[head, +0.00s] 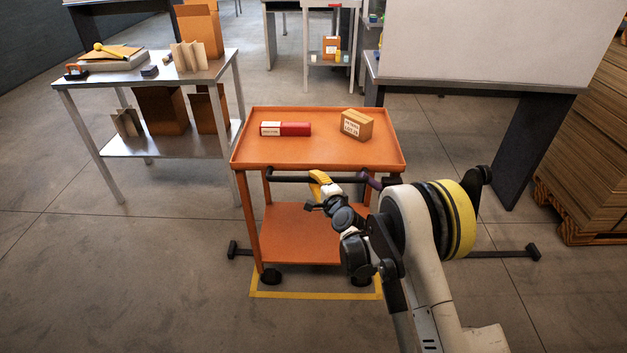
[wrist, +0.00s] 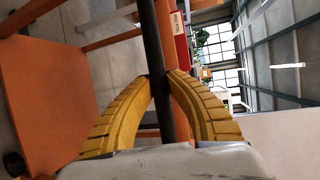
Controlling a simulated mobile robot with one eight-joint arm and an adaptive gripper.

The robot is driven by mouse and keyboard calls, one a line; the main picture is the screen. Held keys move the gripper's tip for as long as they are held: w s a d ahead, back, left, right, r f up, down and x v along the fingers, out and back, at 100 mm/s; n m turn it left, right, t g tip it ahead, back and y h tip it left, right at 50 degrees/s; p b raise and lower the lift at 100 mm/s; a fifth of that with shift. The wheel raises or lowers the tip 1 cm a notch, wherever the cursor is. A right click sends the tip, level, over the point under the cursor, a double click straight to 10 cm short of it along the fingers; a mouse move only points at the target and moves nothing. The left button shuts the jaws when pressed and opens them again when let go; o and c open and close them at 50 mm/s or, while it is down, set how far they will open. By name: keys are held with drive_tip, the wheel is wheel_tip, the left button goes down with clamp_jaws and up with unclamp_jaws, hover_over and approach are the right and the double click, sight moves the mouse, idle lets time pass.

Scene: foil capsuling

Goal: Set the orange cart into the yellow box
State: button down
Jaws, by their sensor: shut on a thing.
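The orange cart (head: 318,157) stands upright in the middle of the head view, with a dark handle bar (head: 288,179) along its near side. My gripper (head: 318,178) is at this bar. In the wrist view the yellow fingers of my gripper (wrist: 166,77) are closed around the bar (wrist: 158,60). The yellow box (head: 315,296) is an outline on the floor under the cart's near end. Its near line and parts of its sides show. The near left wheel (head: 270,276) appears inside the outline; the rest of the outline is hidden by the cart and my arm.
A red and white box (head: 286,129) and a cardboard carton (head: 357,125) lie on the cart's top. A metal table (head: 150,72) stands to the left, a dark-legged bench (head: 470,85) behind right, and stacked cardboard (head: 590,130) at far right. The near left floor is clear.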

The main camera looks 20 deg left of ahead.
drive_tip(key=c, duration=1.3)
unclamp_jaws()
drive_tip(key=v, duration=0.7)
drive_tip(key=shift+s+d, duration=0.15)
drive_tip(key=shift+d, duration=0.05)
